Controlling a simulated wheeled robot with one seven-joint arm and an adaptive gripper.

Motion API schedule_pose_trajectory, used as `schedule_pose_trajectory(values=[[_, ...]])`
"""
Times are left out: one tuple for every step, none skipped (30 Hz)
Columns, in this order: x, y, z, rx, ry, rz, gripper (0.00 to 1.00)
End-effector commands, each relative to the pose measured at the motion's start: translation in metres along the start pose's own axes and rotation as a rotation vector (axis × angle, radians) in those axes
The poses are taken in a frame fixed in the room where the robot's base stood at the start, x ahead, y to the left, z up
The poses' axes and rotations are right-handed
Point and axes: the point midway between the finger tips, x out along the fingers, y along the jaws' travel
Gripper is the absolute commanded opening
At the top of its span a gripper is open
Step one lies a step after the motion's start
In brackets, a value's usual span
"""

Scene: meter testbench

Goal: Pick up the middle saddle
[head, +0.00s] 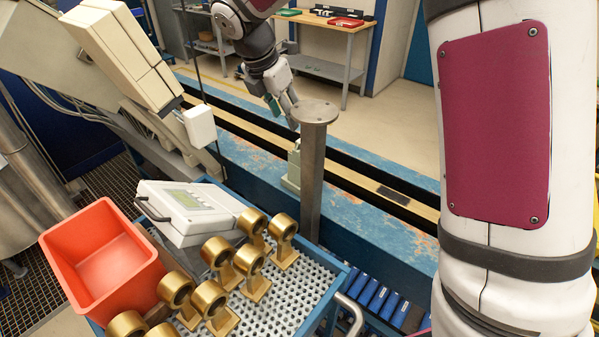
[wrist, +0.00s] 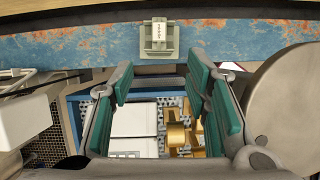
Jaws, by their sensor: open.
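A small pale grey-green block (head: 292,168), apparently the saddle, stands upright on the blue bench between dark rails, just left of a round steel post. In the wrist view the block (wrist: 157,40) is at top centre, with a notched top and a small label. My gripper (head: 283,106) hangs above the block and slightly left of it, apart from it. In the wrist view my gripper (wrist: 160,82) has its teal-padded fingers spread wide with nothing held between them. No other such block shows clearly, so its place in a row cannot be told.
The steel post (head: 314,165) stands close by the block. In front, a perforated tray (head: 290,312) holds several brass ring-topped pieces (head: 250,262) and a white display box (head: 186,208). A red bin (head: 100,255) is at left. A workbench (head: 330,22) stands behind.

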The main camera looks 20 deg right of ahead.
Motion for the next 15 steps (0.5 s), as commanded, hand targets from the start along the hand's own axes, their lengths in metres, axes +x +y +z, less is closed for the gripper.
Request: schedule_pose_trajectory(values=[[0.006,-0.001,0.001,0.001,0.000,-0.004,0.43],[0.011,-0.001,0.001,0.001,0.000,-0.004,0.43],[0.017,-0.001,0.001,0.001,0.000,-0.005,0.43],[0.023,-0.002,0.001,0.002,0.001,-0.006,0.43],[0.029,-0.002,0.000,0.002,0.001,-0.006,0.43],[0.037,-0.002,0.001,0.002,0.000,-0.006,0.43],[0.043,-0.002,0.001,0.002,0.001,-0.006,0.43],[0.048,-0.002,0.001,0.001,0.001,-0.005,0.43],[0.055,-0.002,0.001,0.002,0.000,-0.005,0.43],[0.060,-0.002,0.001,0.002,0.000,-0.004,0.43],[0.065,-0.002,0.001,0.003,0.000,-0.004,0.43],[0.070,-0.001,0.002,0.003,-0.001,-0.004,0.43],[0.073,-0.001,0.002,0.003,-0.001,-0.003,0.43],[0.076,-0.001,0.002,0.003,-0.001,-0.003,0.43],[0.079,-0.001,0.002,0.003,-0.002,-0.003,0.43]])
